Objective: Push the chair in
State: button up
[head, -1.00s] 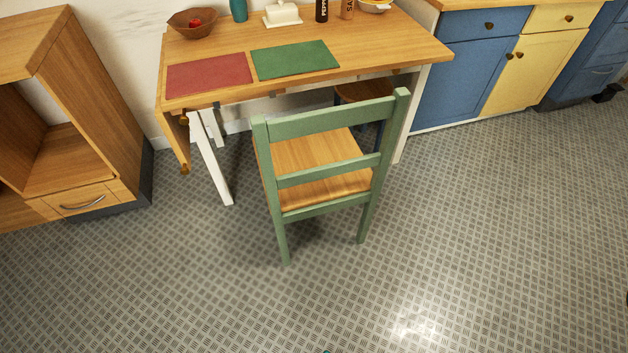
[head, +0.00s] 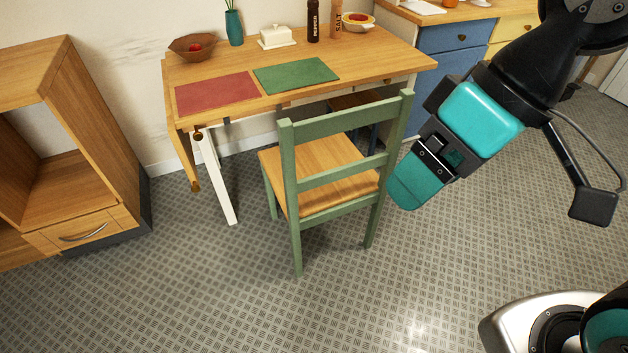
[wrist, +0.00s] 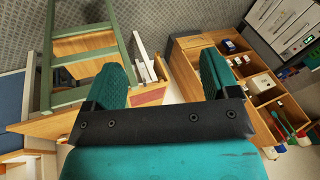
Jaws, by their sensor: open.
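The green chair (head: 342,173) with a light wooden seat stands upright at the near side of the wooden table (head: 390,66). Its back faces me, and its seat is largely outside the table's near edge. My gripper (head: 416,182) is open, with teal fingers, just right of the chair's back in the head view; contact cannot be told. In the wrist view, my gripper (wrist: 165,78) has its two fingers apart with nothing held between them. The chair (wrist: 85,46) shows at the upper left there, beyond the fingers.
A red mat (head: 215,93) and green mat (head: 296,75) lie on the table. A wooden shelf unit (head: 105,130) stands left, blue cabinets (head: 448,62) at the back right. A second seat (head: 350,101) is partly under the table. The floor (head: 190,300) in front is clear.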

jog(key=w+a+f+m+t+y+b, duration=0.1)
jog(key=w+a+f+m+y+b, duration=0.1)
jog(key=w+f+b, duration=0.4)
jog(key=w+a+f+m+t+y+b, duration=0.1)
jog(key=w+a+f+t+y+b, duration=0.15)
jog(key=f+b, duration=0.65)
jog(key=m+t+h+b, duration=0.4)
jog(key=m+t+b, duration=1.15)
jog(key=b, duration=1.55)
send_near(345, 172)
jog(key=w+m+p, duration=0.1)
jog(key=w+p, duration=0.1)
jog(key=p, duration=0.4)
jog(key=w+a+r+g+p, duration=0.1)
jog(key=w+p, duration=0.2)
jog(key=p, duration=0.3)
jog(key=w+a+r+m+g+p, duration=0.1)
jog(key=w+p, duration=0.1)
jog(key=p, duration=0.4)
jog(key=shift+w+m, duration=0.3)
jog(key=shift+m, duration=0.05)
jog(key=p+x, duration=0.2)
jog(key=p, duration=0.1)
jog(key=shift+w+f+y+p, duration=0.2)
jog(key=shift+y+p, duration=0.05)
jog(key=shift+p, duration=0.05)
jog(key=shift+w+a+f+p, duration=0.15)
jog(key=shift+w+f+p, duration=0.15)
jog(key=shift+w, duration=0.1)
grip_shut()
